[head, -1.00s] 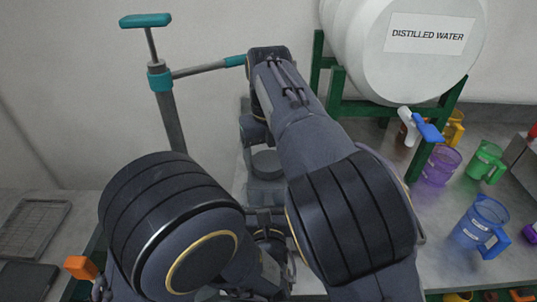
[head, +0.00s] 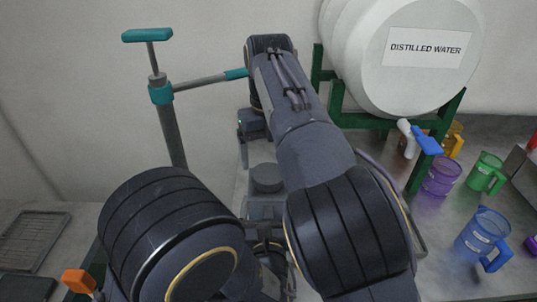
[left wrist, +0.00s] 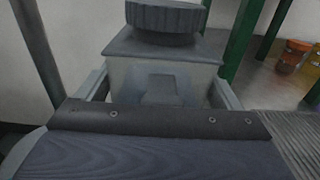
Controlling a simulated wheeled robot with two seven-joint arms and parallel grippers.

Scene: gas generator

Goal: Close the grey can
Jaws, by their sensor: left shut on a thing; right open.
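The grey can (head: 264,208) stands in the middle of the head view, partly hidden by my arms. Its round dark grey cap (head: 267,178) sits on top. In the left wrist view the can (left wrist: 150,75) is close in front, with the ribbed cap (left wrist: 167,18) on its flat top. I cannot tell how tightly the cap sits. My left gripper (left wrist: 160,92) is shut on the can, one finger on each side of its body. My right gripper (head: 252,130) is open and empty, above and behind the cap, apart from it.
A distilled water barrel (head: 405,75) rests on a green stand (head: 337,103) at the right. Purple (head: 441,177), green (head: 485,172) and blue (head: 482,235) jugs stand on the counter. A teal-handled pump (head: 165,110) rises at the left, its pipe reaching toward my right arm.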

